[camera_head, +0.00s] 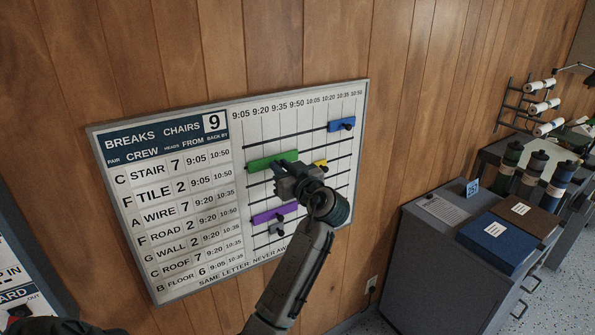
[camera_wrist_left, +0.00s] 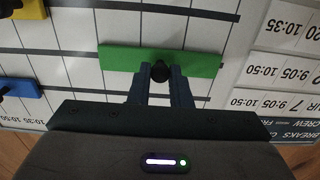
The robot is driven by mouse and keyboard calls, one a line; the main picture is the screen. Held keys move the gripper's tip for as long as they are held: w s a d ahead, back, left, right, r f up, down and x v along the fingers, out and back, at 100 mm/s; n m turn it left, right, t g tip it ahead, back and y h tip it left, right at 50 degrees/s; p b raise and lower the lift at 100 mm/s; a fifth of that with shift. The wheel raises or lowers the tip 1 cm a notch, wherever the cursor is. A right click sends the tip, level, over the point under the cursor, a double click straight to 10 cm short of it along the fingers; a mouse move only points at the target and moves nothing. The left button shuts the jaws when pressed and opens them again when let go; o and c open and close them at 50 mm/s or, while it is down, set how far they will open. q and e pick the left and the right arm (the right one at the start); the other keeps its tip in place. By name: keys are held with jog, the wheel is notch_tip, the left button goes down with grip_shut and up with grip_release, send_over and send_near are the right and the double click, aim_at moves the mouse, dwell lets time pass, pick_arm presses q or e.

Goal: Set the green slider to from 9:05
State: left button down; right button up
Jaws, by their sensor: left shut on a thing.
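The green slider (camera_head: 265,163) is a flat bar with a black knob on the whiteboard (camera_head: 232,245). In the head view its left end is close to the left end of the row lines, near the line below 9:05. My left gripper (camera_head: 291,172) is at the slider's right part. In the left wrist view the green slider (camera_wrist_left: 120,57) lies level across the top, and my left gripper (camera_wrist_left: 160,78) is shut on its black knob (camera_wrist_left: 160,68). My right gripper is not in view.
A blue slider (camera_head: 341,124), a yellow slider (camera_head: 320,166), a purple slider (camera_head: 268,215) and a grey slider (camera_head: 277,230) sit on other rows. A grey cabinet (camera_head: 425,262) with binders (camera_head: 497,242) stands right of the board. Bottles (camera_head: 532,172) stand behind it.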

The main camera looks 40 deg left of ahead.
pick_arm(q)
jog(key=c, duration=1.3)
grip_release()
jog(key=shift+s, duration=0.15)
jog(key=shift+c, duration=0.2)
jog(key=shift+s+a, duration=0.15)
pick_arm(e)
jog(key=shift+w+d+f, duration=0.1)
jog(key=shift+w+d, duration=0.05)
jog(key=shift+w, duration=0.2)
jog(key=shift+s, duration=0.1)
